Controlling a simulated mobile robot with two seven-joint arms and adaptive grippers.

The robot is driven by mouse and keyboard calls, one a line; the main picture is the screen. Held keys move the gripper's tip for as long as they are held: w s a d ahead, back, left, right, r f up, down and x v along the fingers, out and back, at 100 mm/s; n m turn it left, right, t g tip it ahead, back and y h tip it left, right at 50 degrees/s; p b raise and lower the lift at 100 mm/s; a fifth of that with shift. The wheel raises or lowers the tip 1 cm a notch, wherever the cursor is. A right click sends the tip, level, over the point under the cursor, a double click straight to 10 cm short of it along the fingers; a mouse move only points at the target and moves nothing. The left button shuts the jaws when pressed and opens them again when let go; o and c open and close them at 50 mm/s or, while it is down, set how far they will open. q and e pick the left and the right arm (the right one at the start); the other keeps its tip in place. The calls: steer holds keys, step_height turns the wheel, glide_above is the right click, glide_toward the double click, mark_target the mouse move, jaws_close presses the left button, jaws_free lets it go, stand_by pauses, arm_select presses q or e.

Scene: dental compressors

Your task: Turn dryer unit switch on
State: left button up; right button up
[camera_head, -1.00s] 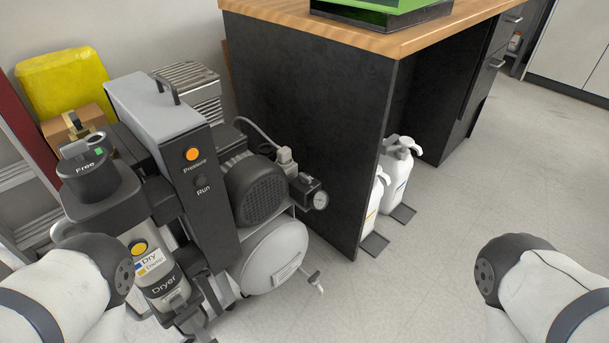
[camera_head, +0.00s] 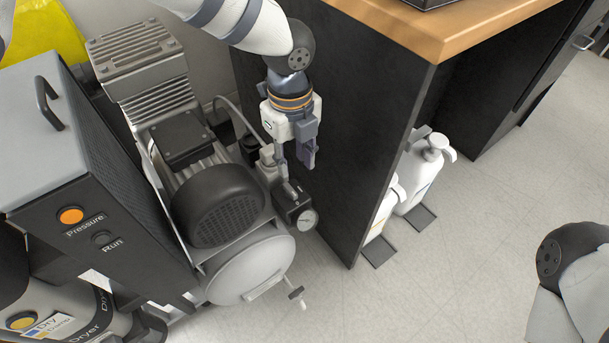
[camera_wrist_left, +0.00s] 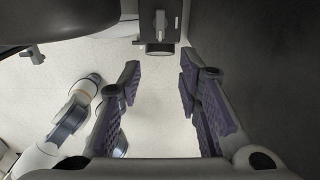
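The dryer unit (camera_head: 80,310) is at the lower left in the head view, cut off by the frame edge, with a yellow round indicator (camera_head: 21,320) on it. A dark switch box (camera_head: 288,201) with a round gauge (camera_head: 307,220) sits on the compressor's right side; I cannot tell whether its switch is on. My left gripper (camera_head: 295,160) points down just above this box, apart from the gauge. In the left wrist view its fingers (camera_wrist_left: 160,88) are open with nothing between them, and a dark fitting (camera_wrist_left: 158,25) lies beyond them.
The grey control cabinet (camera_head: 70,150) has an orange Pressure light (camera_head: 71,216) and a dark Run light (camera_head: 102,239). The motor (camera_head: 215,200) and tank (camera_head: 250,268) stand left of the gripper. A black desk panel (camera_head: 370,130) is close on its right. White bottles (camera_head: 420,175) stand under the desk.

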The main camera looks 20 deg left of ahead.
mark_target(296, 195)
arm_select(q)
step_height(296, 195, down, 12)
steer(key=shift+r+b, duration=0.15)
steer(key=shift+b, duration=0.95)
jaws_close()
